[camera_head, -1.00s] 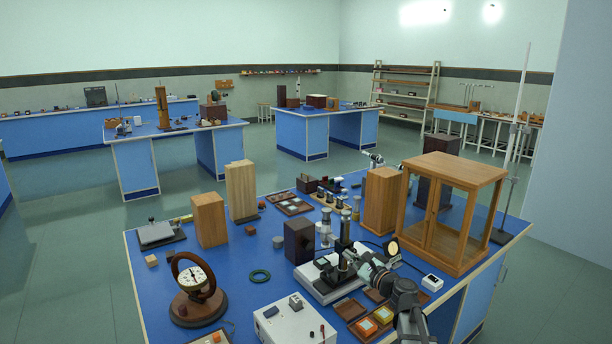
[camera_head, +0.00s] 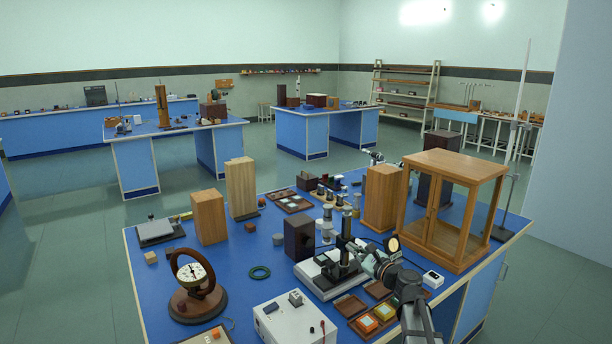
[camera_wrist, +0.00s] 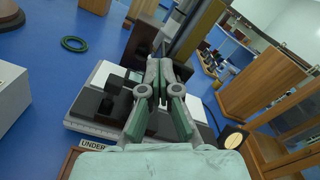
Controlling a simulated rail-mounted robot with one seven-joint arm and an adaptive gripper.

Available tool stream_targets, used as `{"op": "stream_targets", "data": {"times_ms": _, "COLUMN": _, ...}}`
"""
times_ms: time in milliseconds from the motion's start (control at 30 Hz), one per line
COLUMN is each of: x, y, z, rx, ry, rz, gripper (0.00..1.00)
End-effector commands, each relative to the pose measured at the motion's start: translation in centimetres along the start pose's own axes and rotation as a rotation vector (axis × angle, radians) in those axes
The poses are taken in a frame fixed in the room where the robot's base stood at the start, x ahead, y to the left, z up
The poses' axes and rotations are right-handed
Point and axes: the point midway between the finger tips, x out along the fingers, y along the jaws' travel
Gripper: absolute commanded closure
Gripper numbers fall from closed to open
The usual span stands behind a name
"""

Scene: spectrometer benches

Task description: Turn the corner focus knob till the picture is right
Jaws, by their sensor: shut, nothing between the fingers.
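An instrument with a pale base (camera_head: 308,279) and a dark upright column (camera_head: 345,246) stands near the front of the blue bench. The same pale base (camera_wrist: 85,118) fills the middle of the wrist view, with dark blocks on it. My gripper (camera_head: 358,249) is at the column's right side in the head view. In the wrist view my gripper (camera_wrist: 159,68) has its fingertips together, with nothing between them, over the base. I cannot make out the focus knob; my fingers and the dark parts may hide it. Whether the fingertips touch the instrument is not clear.
A glass-fronted wooden case (camera_head: 462,165) stands close on the right. A dark block (camera_head: 298,238) is just behind the base. A round-faced piece (camera_head: 393,244) stands right of my gripper. A white box (camera_head: 290,322) and small trays (camera_head: 350,304) lie in front.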

Motion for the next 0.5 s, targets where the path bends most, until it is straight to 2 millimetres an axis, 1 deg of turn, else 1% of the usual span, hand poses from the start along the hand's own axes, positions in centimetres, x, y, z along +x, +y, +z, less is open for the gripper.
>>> {"op": "stream_targets", "data": {"times_ms": 367, "x": -0.01, "y": -0.07, "z": -0.08, "rx": 0.0, "ry": 0.002, "rz": -0.001, "gripper": 1.0}}
{"op": "stream_targets", "data": {"times_ms": 500, "x": -0.01, "y": -0.17, "z": 0.19, "rx": 0.0, "ry": 0.001, "rz": -0.001, "gripper": 1.0}}
